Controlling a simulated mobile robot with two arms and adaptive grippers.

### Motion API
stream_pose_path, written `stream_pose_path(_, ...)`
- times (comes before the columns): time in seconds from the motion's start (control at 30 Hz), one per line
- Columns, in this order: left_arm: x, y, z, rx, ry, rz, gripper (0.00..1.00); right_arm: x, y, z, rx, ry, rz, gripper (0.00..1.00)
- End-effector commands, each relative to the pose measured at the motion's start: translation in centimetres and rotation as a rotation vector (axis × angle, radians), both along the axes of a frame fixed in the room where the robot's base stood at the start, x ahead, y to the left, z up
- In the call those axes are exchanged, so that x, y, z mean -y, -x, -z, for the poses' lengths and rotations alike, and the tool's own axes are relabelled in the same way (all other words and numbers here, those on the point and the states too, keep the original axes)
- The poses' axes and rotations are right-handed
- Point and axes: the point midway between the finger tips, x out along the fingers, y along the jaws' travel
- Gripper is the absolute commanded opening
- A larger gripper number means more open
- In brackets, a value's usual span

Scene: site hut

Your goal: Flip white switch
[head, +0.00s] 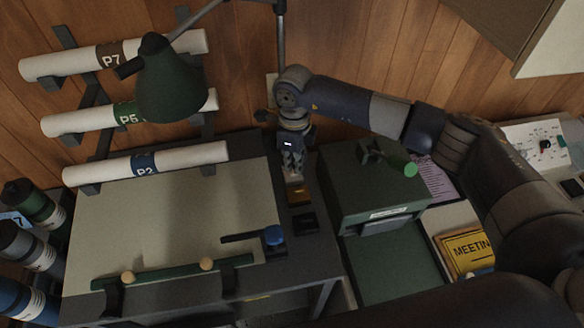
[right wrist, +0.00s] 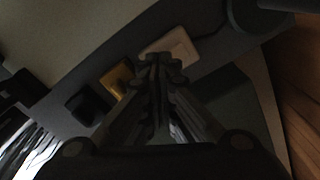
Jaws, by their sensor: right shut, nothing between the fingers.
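The white switch (right wrist: 180,44) is a pale rocker plate on the dark desk edge. In the right wrist view it lies just beyond my fingertips and partly behind them. In the head view only a pale sliver of it shows under the fingers. My right gripper (head: 292,170) points down over the white switch. Its fingers are shut and empty, and they also show in the right wrist view (right wrist: 160,65). I cannot tell whether the tips touch the switch. My left gripper is not in view.
A yellow switch (head: 299,195) and a black switch (head: 303,223) sit in line towards the front. A green lamp (head: 170,85) hangs left over the drawing board (head: 180,215). A dark green box (head: 365,190) with a handle stands close on the right. The wooden wall is behind.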

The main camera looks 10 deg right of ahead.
Motion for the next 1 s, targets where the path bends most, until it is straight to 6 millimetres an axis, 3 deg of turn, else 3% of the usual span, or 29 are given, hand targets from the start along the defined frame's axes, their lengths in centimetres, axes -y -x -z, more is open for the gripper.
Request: stream_pose_path(1.0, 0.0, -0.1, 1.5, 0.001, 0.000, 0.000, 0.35, 0.0, 0.0, 1.6, 0.000, 0.000, 0.000, 0.00)
